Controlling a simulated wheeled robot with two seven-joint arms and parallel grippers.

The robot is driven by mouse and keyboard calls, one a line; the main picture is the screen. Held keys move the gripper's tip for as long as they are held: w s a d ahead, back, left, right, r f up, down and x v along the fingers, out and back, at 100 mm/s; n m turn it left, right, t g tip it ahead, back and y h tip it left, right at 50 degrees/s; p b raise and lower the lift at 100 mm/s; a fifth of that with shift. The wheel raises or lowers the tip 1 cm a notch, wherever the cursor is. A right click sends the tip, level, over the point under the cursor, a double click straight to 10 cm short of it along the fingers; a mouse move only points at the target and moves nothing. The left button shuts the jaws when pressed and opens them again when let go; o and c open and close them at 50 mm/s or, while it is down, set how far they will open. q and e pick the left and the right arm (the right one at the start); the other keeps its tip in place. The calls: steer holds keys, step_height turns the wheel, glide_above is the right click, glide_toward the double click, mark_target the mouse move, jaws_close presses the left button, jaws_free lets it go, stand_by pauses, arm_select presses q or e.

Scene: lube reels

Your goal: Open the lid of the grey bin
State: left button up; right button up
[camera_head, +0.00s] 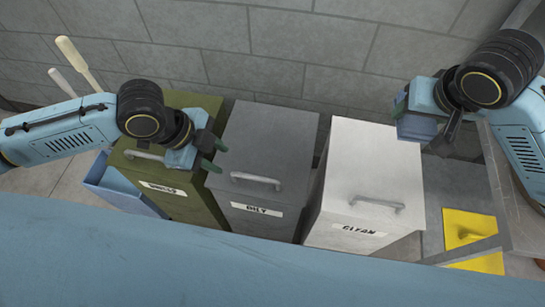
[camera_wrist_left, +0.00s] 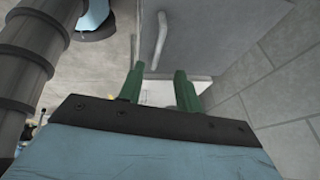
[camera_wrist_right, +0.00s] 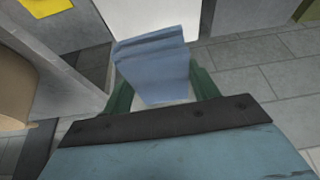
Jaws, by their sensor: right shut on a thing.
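The grey bin (camera_head: 264,150) stands in the middle of a row, its lid down. A bar handle (camera_head: 255,181) sits near the lid's front edge, above a label that seems to read "OILY". My left gripper (camera_head: 216,154) is open and empty, its green fingers above the grey lid's left edge, left of the handle and apart from it. In the left wrist view a bar handle (camera_wrist_left: 161,40) lies beyond the two spread fingers (camera_wrist_left: 160,88). My right gripper (camera_wrist_right: 162,92) is shut on a folded blue cloth (camera_wrist_right: 155,68), also seen in the head view (camera_head: 415,128).
An olive-green bin (camera_head: 185,205) stands left of the grey bin, with a blue container (camera_head: 120,190) beyond it. A white bin (camera_head: 370,170) labelled "CLEAN" stands to the right. A yellow item (camera_head: 468,228) lies farther right. A block wall (camera_head: 270,50) runs behind.

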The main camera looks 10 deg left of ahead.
mark_target(245, 175)
arm_select(q)
steer(key=b+x, duration=0.2)
steer(key=x, duration=0.8)
steer(key=shift+d+f, duration=0.15)
steer(key=shift+f, duration=0.15)
arm_select(e)
step_height(245, 175, down, 2)
steer(key=shift+f, duration=0.1)
arm_select(q)
jaws_close()
